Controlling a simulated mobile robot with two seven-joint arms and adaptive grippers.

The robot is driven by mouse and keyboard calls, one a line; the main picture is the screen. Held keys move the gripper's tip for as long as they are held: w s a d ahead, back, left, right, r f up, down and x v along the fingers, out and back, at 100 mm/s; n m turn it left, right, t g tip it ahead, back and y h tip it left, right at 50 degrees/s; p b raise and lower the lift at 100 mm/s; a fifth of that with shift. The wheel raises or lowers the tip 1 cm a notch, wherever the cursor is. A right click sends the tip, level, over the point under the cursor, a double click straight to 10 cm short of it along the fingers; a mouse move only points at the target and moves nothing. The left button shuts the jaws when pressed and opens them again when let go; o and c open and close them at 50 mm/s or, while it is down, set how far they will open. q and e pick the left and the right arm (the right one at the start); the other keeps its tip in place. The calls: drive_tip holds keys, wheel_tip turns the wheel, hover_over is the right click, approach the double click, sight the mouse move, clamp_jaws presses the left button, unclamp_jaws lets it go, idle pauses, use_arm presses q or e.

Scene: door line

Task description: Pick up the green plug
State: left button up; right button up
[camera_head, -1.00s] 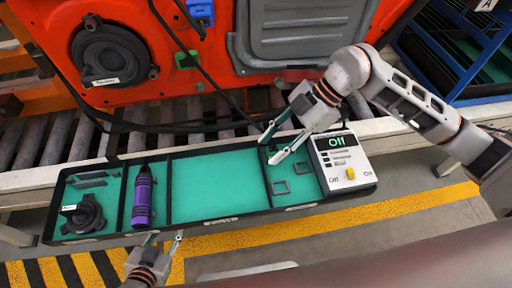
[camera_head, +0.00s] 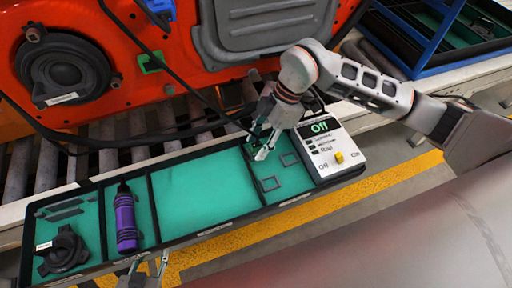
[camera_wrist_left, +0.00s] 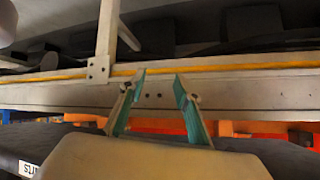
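The green plug (camera_head: 251,144) is small and sits in the right-hand compartment of the black tray, mostly hidden by my right gripper. My right gripper (camera_head: 257,146) points down over this compartment, its fingers apart and right at the plug. Whether they touch it I cannot tell. My left gripper (camera_head: 150,268) is at the bottom edge of the head view, in front of the tray. In the left wrist view its two fingers (camera_wrist_left: 158,100) are apart with nothing between them.
The tray (camera_head: 208,234) holds a purple bottle (camera_head: 126,220) and a black round part (camera_head: 64,250). A control box (camera_head: 333,158) reading "Off" stands at its right. Behind are rollers (camera_head: 106,160) and the orange door (camera_head: 120,100) with a green connector (camera_head: 151,63), a blue connector and hanging cables.

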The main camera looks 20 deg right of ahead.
drive_tip(key=shift+a+f, duration=0.25)
drive_tip(key=shift+f, duration=0.3)
drive_tip(key=c, duration=1)
drive_tip(key=shift+r, duration=0.1)
